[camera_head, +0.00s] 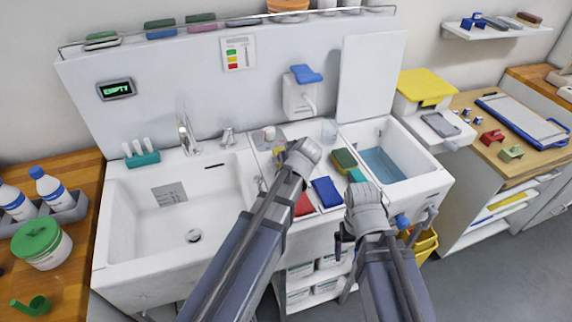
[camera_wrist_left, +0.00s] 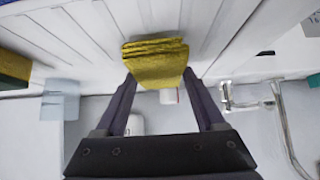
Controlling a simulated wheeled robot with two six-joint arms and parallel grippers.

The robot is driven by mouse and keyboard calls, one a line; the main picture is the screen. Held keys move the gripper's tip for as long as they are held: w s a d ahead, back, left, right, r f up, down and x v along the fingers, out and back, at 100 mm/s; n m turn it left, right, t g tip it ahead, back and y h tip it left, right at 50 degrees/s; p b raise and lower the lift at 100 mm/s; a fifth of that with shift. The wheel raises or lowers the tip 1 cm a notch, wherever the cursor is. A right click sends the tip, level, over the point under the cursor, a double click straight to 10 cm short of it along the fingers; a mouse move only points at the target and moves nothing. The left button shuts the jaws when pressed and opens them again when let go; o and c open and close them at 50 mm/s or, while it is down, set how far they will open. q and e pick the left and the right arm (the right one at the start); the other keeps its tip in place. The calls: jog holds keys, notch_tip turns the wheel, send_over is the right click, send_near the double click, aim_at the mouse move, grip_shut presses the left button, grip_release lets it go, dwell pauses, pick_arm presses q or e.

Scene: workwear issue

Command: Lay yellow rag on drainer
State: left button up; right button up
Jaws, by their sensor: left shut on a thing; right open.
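The yellow rag (camera_wrist_left: 156,66) is folded in layers. My left gripper (camera_wrist_left: 160,84) is shut on it, with one finger at each side, over a white ribbed surface that looks like the drainer (camera_wrist_left: 95,28). Whether the rag touches this surface I cannot tell. In the head view only a bit of the rag (camera_head: 279,154) shows beside my left gripper (camera_head: 282,158), whose wrist hides much of the area between the two basins. My right gripper (camera_head: 343,240) is open and empty in front of the counter's front edge.
A red cloth (camera_head: 304,205), a blue cloth (camera_head: 327,192) and a green sponge (camera_head: 345,160) lie right of my left wrist. A clear glass (camera_head: 329,130) stands behind.

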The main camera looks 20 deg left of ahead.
pick_arm(q)
jog(key=shift+f, duration=0.6)
jog(key=shift+r, duration=0.15)
pick_arm(e)
jog(key=shift+f, duration=0.45)
pick_arm(q)
jog(key=o, duration=1.5)
pick_arm(e)
jog(key=shift+f, duration=0.15)
pick_arm(q)
jog(key=shift+s+r, duration=0.1)
jog(key=shift+r, duration=0.15)
jog(key=shift+p+v, duration=4.25)
jog(key=shift+v, duration=1.55)
pick_arm(e)
notch_tip(320, 180, up, 9)
